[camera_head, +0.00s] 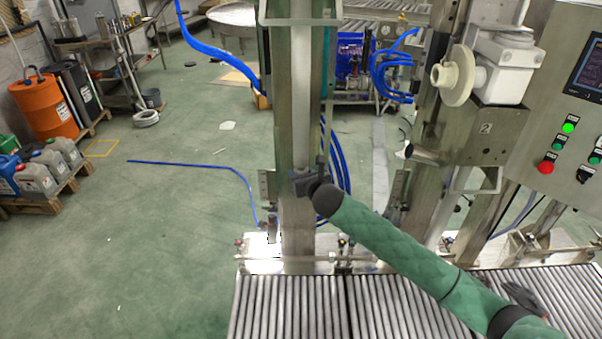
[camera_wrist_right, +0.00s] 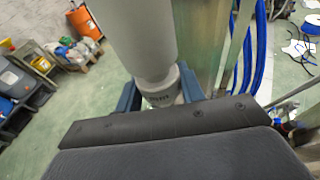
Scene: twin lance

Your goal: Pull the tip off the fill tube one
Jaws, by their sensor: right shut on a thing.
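Fill tube one (camera_wrist_right: 140,40) is a thick pale grey tube that comes down from the top of the right wrist view. Its tip (camera_wrist_right: 162,88) is a short grey collar with small dark lettering, at the tube's lower end. I see no clear gap between tip and tube. My right gripper (camera_wrist_right: 160,95) is shut on the tip, with one blue finger on each side. In the head view my right gripper (camera_head: 307,182) is at the steel column, and the tip is hard to make out there. My left gripper is not in view.
A steel column (camera_head: 294,100) stands right at my right gripper. A roller conveyor (camera_head: 290,305) runs along the front. A second filling head (camera_head: 490,80) and a control panel (camera_head: 570,110) stand at the right. The green floor (camera_head: 150,240) at the left is mostly clear.

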